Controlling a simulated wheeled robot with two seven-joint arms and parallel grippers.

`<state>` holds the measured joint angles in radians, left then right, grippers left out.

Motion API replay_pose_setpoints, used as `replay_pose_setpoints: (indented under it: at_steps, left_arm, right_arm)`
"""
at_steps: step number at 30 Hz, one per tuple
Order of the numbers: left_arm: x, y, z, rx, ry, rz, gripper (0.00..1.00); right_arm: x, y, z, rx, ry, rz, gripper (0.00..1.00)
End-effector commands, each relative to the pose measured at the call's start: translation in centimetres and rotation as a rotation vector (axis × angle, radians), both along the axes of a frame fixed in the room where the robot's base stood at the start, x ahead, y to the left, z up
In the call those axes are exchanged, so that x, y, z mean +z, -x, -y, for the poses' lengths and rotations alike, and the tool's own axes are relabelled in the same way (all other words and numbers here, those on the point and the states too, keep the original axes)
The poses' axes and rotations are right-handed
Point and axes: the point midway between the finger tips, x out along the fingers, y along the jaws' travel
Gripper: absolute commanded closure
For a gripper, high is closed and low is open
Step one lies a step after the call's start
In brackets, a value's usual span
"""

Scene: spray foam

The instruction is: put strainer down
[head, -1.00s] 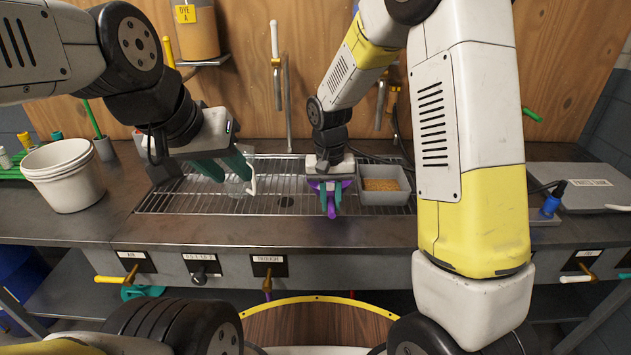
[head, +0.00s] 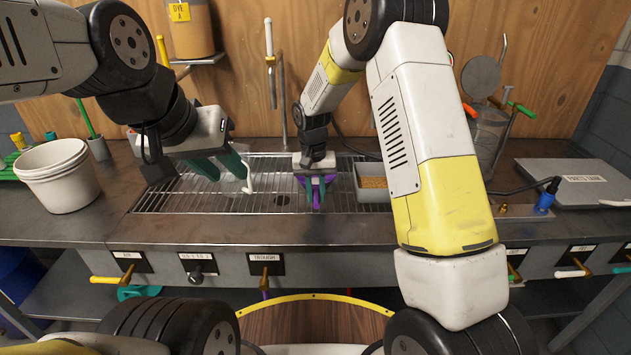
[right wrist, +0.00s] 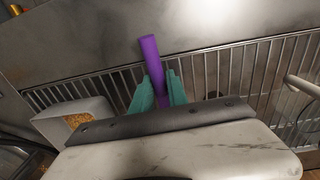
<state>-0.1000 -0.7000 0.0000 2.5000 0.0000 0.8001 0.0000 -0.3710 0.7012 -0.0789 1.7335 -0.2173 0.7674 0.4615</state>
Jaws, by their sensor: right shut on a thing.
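The purple strainer (head: 302,196) is at the metal grate (head: 170,203). My right gripper (head: 318,188) is shut on its purple handle, which sticks out between the teal fingers in the right wrist view (right wrist: 151,50). The strainer's bowl is mostly hidden by the gripper, and I cannot tell whether it touches the grate. My left gripper (head: 220,166) has its fingers apart beside a clear vessel with a white handle (head: 248,178), at the grate's left part.
A grey tub of yellow grains (head: 373,196) stands on the grate close right of the strainer. A white bucket (head: 65,185) stands at the left and a flat scale (head: 575,180) at the right.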

Motion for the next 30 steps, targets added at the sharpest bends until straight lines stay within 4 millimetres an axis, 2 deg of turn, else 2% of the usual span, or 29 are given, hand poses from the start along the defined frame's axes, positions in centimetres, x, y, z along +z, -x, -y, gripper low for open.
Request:
replay_pose_setpoints:
  at_steps: [3, 4, 7, 16, 20, 23, 30]
  left_arm:
    - [0.0, 0.0, 0.0, 0.000, 0.000, 0.000, 0.66]
    - [0.0, 0.0, 0.0, 0.000, 0.000, 0.000, 0.66]
    - [0.0, 0.0, 0.0, 0.000, 0.000, 0.000, 0.66]
    - [0.0, 0.0, 0.0, 0.000, 0.000, 0.000, 0.66]
    - [0.0, 0.0, 0.0, 0.000, 0.000, 0.000, 0.66]
    - [0.0, 0.0, 0.0, 0.000, 0.000, 0.000, 0.66]
    - [0.0, 0.0, 0.0, 0.000, 0.000, 0.000, 0.66]
  right_arm:
    - [-0.2, 0.0, 0.0, 0.000, 0.000, -0.001, 1.00]
    - [-0.2, 0.0, 0.0, 0.000, 0.000, 0.000, 0.77]
    - [-0.2, 0.0, 0.0, 0.000, 0.000, 0.000, 0.59]
    - [-0.2, 0.0, 0.0, 0.000, 0.000, 0.000, 0.59]
    - [0.7, 0.0, -0.1, 0.000, -0.001, 0.002, 0.59]
    - [2.4, 0.0, -0.2, 0.000, -0.002, 0.004, 0.59]
    - [7.6, 0.1, -0.4, 0.000, -0.002, 0.003, 0.59]
